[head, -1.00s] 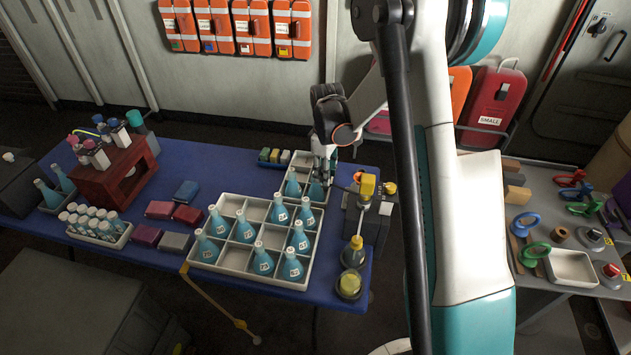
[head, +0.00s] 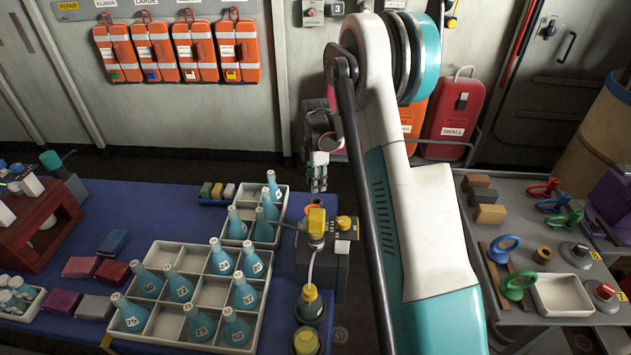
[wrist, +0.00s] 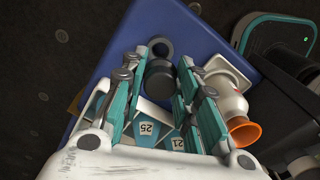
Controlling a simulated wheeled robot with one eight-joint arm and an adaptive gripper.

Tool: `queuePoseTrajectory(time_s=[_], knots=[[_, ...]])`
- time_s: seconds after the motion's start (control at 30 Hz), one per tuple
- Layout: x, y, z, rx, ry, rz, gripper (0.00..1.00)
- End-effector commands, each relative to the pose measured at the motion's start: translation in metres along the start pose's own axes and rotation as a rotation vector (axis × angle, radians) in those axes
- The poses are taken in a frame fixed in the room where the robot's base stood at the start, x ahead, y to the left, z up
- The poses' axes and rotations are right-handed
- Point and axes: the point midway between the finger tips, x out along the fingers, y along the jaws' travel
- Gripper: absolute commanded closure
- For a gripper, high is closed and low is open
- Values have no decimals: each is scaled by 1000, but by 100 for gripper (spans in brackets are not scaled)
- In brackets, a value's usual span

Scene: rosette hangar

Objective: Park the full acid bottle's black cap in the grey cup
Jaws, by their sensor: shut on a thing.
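My gripper (wrist: 160,72) is shut on a dark round piece (wrist: 160,84) that looks like the black cap. In the head view my gripper (head: 318,180) hangs by the far right of the blue table; the cap cannot be made out there. A dark grey round open-looking thing (wrist: 160,46), perhaps the grey cup, is on the blue table just beyond the held piece in the wrist view. I cannot tell whether the two touch. Blue bottles, one labelled 25 (wrist: 147,130), stand below in the wrist view. I cannot tell which bottle is the full acid bottle.
A white vessel (wrist: 228,88) and an orange funnel (wrist: 244,131) are close to my right finger. A small rack (head: 232,240) and a larger rack (head: 165,245) hold blue bottles. A dark dispenser (head: 318,262) with yellow parts stands at the table's right.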

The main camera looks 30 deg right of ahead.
Motion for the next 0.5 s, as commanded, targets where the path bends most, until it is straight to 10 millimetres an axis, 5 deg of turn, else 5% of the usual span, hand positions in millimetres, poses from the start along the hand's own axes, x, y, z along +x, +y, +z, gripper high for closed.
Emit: queuePoseTrajectory(time_s=[0.5], knots=[[28, 0, 0, 1, 0, 0, 82]])
